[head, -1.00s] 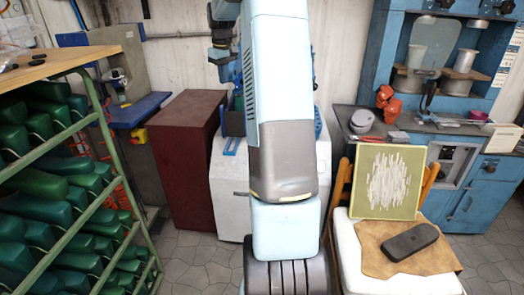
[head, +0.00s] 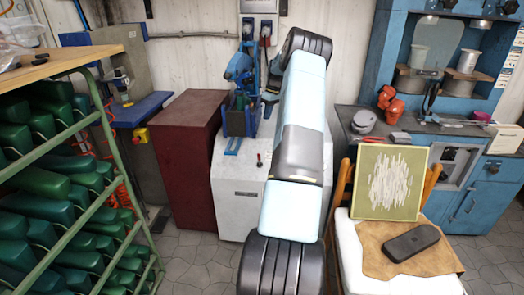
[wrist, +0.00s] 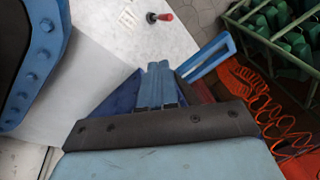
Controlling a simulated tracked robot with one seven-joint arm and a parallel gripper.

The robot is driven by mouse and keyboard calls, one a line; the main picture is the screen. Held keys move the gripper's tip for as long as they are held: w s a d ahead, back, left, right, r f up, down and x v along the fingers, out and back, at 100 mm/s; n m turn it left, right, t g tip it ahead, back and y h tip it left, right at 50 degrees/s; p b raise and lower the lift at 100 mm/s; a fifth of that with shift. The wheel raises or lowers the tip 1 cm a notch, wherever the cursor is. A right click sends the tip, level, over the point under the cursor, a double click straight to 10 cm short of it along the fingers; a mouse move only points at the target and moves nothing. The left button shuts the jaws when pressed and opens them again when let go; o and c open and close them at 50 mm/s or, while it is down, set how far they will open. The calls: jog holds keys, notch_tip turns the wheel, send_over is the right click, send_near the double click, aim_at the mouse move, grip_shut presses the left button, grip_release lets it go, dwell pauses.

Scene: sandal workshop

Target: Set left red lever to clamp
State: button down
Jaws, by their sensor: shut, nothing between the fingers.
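A small red-tipped lever (head: 259,157) stands on the top of the white machine (head: 235,185), left of my arm, in the head view. In the wrist view a red-handled lever (wrist: 160,16) sticks out sideways from the pale panel near the top edge. Only one red lever shows clearly; my arm covers the right part of the machine. My gripper (wrist: 159,66) is shut and empty in the wrist view. Its blue fingertips are apart from the lever, which lies beyond them. In the head view the fingers are hard to tell from the blue parts behind.
A blue fixture (head: 239,119) stands on the machine's back left, with a blue slotted bar (wrist: 210,57) near my fingers in the wrist view. A dark red cabinet (head: 188,150) is left of the machine. A chair with a green board (head: 388,180) is at right.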

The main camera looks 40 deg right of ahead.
jog(key=s+d+f+n, duration=0.1)
jog(key=d+f, duration=0.2)
jog(key=f, duration=0.4)
jog(key=shift+s+d+f+y, duration=0.2)
jog(key=shift+s+d+y, duration=0.05)
jog(key=shift+s+y, duration=0.15)
send_over(259, 159)
jog(key=d, duration=0.3)
notch_tip(259, 159, down, 11)
jog(key=shift+r, duration=0.2)
jog(key=shift+a, duration=0.1)
jog(key=shift+s, duration=0.1)
